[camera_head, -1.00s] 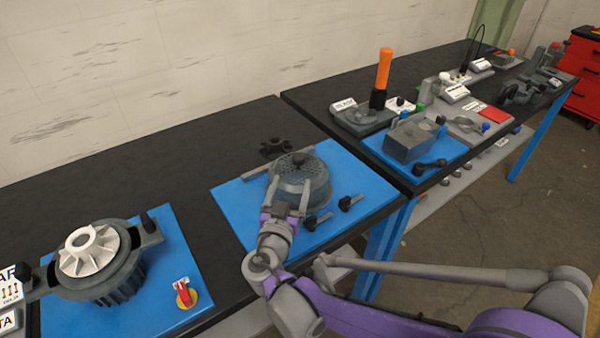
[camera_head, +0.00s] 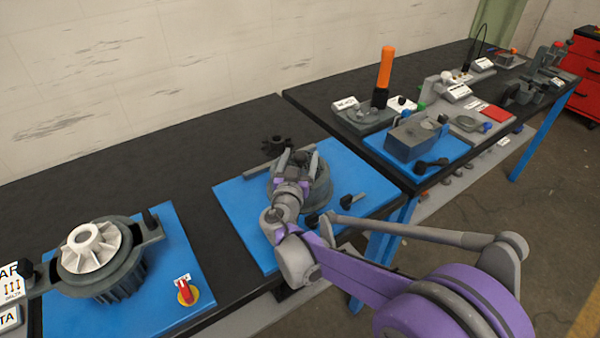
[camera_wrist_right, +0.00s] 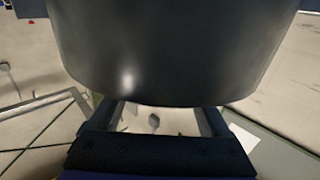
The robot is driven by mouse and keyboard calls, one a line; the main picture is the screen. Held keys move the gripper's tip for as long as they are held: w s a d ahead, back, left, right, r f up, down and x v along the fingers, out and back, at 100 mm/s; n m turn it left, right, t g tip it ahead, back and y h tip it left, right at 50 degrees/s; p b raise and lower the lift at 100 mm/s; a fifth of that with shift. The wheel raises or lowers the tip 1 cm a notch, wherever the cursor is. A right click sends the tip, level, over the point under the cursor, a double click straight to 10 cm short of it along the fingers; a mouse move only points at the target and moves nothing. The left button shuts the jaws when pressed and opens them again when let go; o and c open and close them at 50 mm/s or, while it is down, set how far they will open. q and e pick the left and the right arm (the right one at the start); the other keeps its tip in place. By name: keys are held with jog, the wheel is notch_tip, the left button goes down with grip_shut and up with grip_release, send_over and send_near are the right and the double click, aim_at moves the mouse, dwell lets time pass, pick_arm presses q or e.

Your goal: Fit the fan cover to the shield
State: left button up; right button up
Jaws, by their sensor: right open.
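The fan cover (camera_head: 321,190), a round grey drum with a dark knob (camera_head: 299,158) on top, sits on the blue mat at the middle of the bench, partly hidden by my right arm. My right gripper (camera_head: 297,156) is open, its fingers over the cover's top, one on each side of the knob. In the right wrist view a large dark rounded surface fills the upper part and hides the fingertips; I cannot tell whether they touch anything. At the left, a dark finned motor body with a white fan (camera_head: 93,248) sits in a grey ring holder (camera_head: 148,232). My left gripper is out of view.
A red switch (camera_head: 187,290) stands on the left blue mat (camera_head: 165,300). A black handle part (camera_head: 350,201) lies right of the cover, and a dark knobbed part (camera_head: 276,144) lies behind it. Black bench between the mats is clear. Another bench with fixtures stands right.

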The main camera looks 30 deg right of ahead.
grip_shut()
dwell(1.3)
